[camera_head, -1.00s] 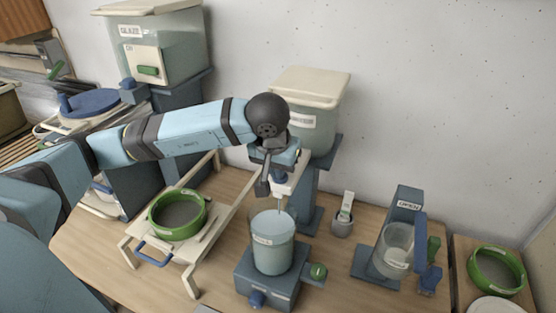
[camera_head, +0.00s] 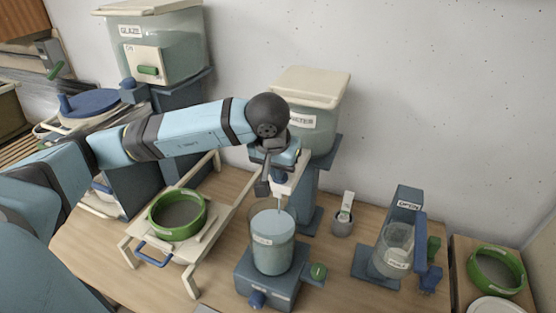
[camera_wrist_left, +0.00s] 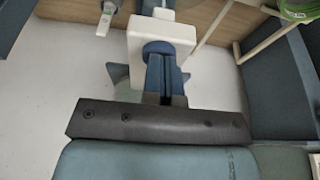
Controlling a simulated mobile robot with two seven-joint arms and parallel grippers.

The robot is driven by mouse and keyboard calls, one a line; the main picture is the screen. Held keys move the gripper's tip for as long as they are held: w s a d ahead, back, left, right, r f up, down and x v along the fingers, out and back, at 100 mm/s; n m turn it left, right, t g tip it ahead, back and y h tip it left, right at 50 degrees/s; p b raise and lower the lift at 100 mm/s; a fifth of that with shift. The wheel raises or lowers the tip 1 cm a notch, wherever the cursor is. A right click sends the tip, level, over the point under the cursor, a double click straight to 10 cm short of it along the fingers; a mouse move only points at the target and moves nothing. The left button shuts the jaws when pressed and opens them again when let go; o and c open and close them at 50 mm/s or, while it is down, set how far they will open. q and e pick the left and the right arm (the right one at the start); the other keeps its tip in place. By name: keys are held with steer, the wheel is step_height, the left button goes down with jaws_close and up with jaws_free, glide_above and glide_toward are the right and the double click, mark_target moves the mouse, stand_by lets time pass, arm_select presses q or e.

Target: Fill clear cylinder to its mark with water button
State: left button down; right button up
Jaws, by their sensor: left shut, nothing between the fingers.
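The clear cylinder (camera_head: 273,250), with a pale label, stands upright on a blue-grey base below the water tank (camera_head: 318,125). A thin pale line runs down into its mouth below the dispenser; I cannot tell a stream from a spout. The water level against the mark is too small to read. My left gripper (camera_head: 263,187) is shut and empty, pointing down at the front of the white dispenser block. In the left wrist view its fingers (camera_wrist_left: 166,82) overlap the blue water button (camera_wrist_left: 160,48) on that block; whether they press it is unclear. My right gripper is not in view.
A green-rimmed sieve (camera_head: 177,214) sits on a cream stand at left. A glaze tank (camera_head: 160,50) stands behind it.

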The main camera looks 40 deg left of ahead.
arm_select(q)
steer(key=shift+s+f, duration=0.15)
steer(key=shift+f, duration=0.3)
steer(key=r, duration=0.1)
steer(key=r+p, duration=0.1)
steer(key=r, duration=0.2)
steer(key=shift+w+a+r+p, duration=0.1)
steer(key=shift+w+r+p, duration=0.15)
steer(key=shift+r+p, duration=0.05)
steer(key=b+v, duration=0.2)
steer(key=v, duration=0.8)
steer(key=shift+r, duration=0.25)
